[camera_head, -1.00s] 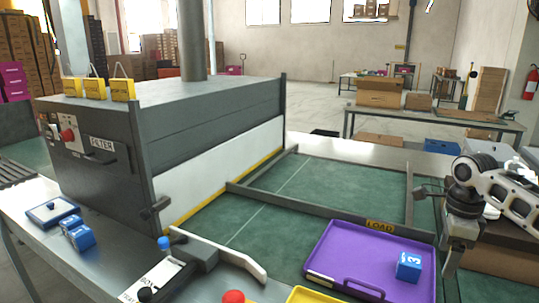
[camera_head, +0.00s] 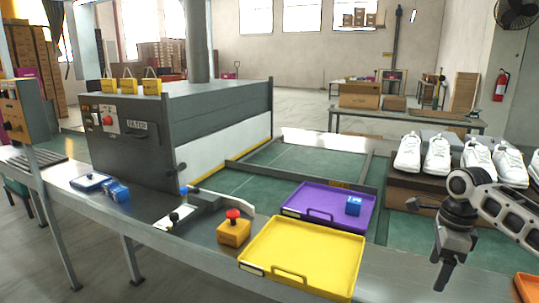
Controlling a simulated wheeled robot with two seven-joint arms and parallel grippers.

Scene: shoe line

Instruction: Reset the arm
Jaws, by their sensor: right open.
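My right arm comes in from the right edge. Its gripper (camera_head: 444,272) hangs pointing down, open and empty, to the right of the yellow tray (camera_head: 345,250). The gripper is apart from the trays. The purple tray (camera_head: 298,205) lies behind the yellow tray, with a blue numbered block (camera_head: 353,206) in its right part. My left gripper is not in view.
White shoes (camera_head: 437,155) stand on a brown box (camera_head: 410,190) behind my right arm. A red-topped yellow button box (camera_head: 233,229) stands left of the yellow tray. The grey filter machine (camera_head: 215,112) fills the left. Blue blocks (camera_head: 116,192) lie on the left counter. The yellow tray is empty.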

